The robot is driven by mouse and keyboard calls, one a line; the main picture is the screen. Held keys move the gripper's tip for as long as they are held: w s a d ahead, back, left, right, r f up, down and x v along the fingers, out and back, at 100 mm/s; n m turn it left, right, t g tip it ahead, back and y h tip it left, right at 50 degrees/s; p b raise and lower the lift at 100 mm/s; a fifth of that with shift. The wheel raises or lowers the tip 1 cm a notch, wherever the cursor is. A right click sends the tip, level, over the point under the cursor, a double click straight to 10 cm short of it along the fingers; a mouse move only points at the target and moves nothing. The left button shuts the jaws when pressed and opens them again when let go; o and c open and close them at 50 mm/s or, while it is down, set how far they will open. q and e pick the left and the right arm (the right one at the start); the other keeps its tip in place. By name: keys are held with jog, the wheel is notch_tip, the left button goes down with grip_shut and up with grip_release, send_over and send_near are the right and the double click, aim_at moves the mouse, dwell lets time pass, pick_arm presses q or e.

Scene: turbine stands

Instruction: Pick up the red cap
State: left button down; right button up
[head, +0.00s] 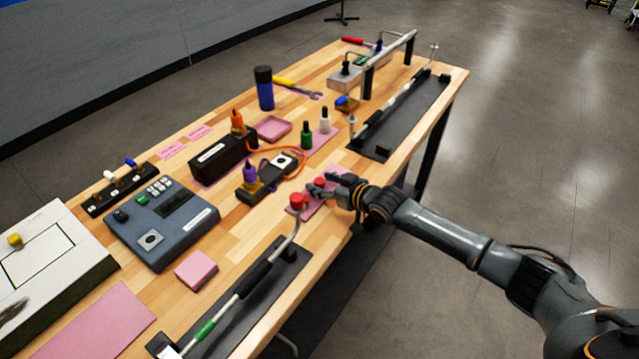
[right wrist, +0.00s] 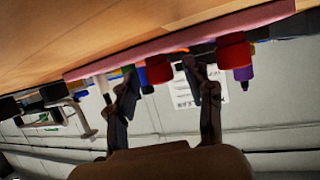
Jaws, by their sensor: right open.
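Two red caps show near my right gripper (head: 325,190). One red cap (head: 299,201) stands on the pink mat (head: 309,211), left of the fingers and by the bent end of a grey rod. The other red cap (head: 320,182) is smaller in view, right at the fingertips. In the right wrist view, which shows the table upside down, my open right gripper (right wrist: 160,74) has a red cap (right wrist: 158,69) in line between its fingers. The larger red cap (right wrist: 235,55) is outside the right finger. I cannot tell whether the fingers touch either cap. My left gripper is out of view.
A black box with a purple-topped plug (head: 250,178) and orange cable lies left of the mat. Green (head: 306,135) and white (head: 325,120) bottles stand behind. A rod on a black tray (head: 238,318) is in front; another black tray (head: 410,112) lies right.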

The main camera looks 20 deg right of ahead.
jog(key=shift+c, duration=0.2)
jog(key=c, duration=0.9)
jog(key=shift+o, duration=0.2)
notch_tip(320, 180, up, 10)
jog(key=b, duration=0.1)
jog(key=shift+b, duration=0.3)
jog(key=shift+c, duration=0.4)
grip_shut()
jog(key=shift+s, duration=0.1)
